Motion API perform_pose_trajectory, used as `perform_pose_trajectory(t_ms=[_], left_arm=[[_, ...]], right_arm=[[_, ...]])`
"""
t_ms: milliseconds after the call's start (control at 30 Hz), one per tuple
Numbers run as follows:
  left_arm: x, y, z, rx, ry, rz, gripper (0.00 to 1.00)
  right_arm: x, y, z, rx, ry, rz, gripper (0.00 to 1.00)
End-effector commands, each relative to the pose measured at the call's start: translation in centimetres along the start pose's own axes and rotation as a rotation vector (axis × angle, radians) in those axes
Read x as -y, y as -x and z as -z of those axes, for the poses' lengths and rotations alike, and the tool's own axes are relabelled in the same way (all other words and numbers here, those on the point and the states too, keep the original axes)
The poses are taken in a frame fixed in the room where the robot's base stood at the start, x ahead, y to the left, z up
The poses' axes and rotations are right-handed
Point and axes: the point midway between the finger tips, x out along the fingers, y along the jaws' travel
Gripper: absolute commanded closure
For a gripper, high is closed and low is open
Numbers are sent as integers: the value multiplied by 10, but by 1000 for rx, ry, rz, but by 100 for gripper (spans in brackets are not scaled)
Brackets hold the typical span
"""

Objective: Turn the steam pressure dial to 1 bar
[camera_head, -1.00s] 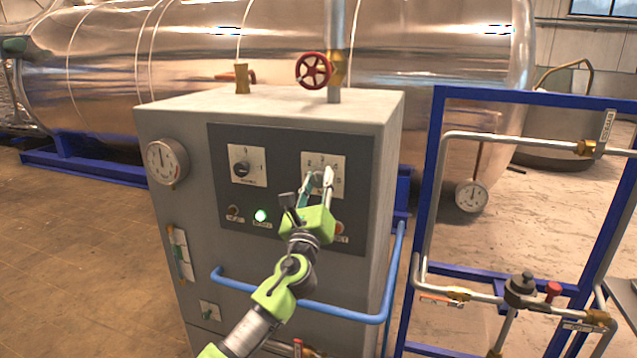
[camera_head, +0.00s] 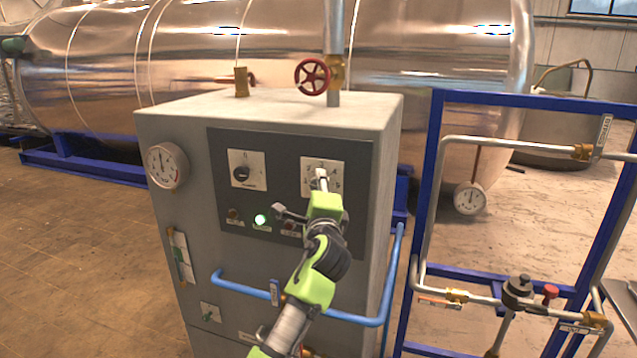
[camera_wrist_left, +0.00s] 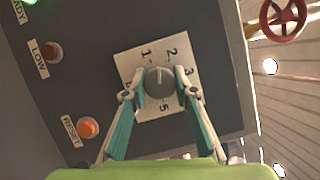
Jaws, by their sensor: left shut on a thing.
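The pressure dial (camera_wrist_left: 160,80) is a round dark grey knob on a pale square plate (camera_wrist_left: 136,60) with numbers around it. In the wrist view a light line on the knob appears to point up, between the 1 and the 2. My left gripper (camera_wrist_left: 158,94) is shut on the knob, one fingertip on each side. In the head view the left gripper (camera_head: 321,178) reaches the right-hand plate (camera_head: 338,166) on the cabinet's dark panel and hides most of the knob. My right gripper is in neither view.
The grey cabinet (camera_head: 265,108) also carries a left knob (camera_head: 241,174), a lit green lamp (camera_head: 261,219) and a round gauge (camera_head: 167,165). A blue rail (camera_head: 240,287) crosses its front. A blue pipe frame (camera_head: 436,150) stands at right. Open floor lies at left.

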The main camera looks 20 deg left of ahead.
Motion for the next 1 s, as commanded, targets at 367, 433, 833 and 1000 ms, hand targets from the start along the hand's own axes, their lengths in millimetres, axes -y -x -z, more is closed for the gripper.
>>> perform_pose_trajectory(t_ms=[367, 433, 833, 1000], left_arm=[[3, 0, 0, 0, 267, -111, 95], [2, 0, -1, 0, 300, -125, 95], [1, 0, 0, 0, 391, -162, 95], [0, 0, 0, 0, 395, -164, 95]], right_arm=[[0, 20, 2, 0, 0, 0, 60], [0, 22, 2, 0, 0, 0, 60], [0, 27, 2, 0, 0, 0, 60], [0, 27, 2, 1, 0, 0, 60]])
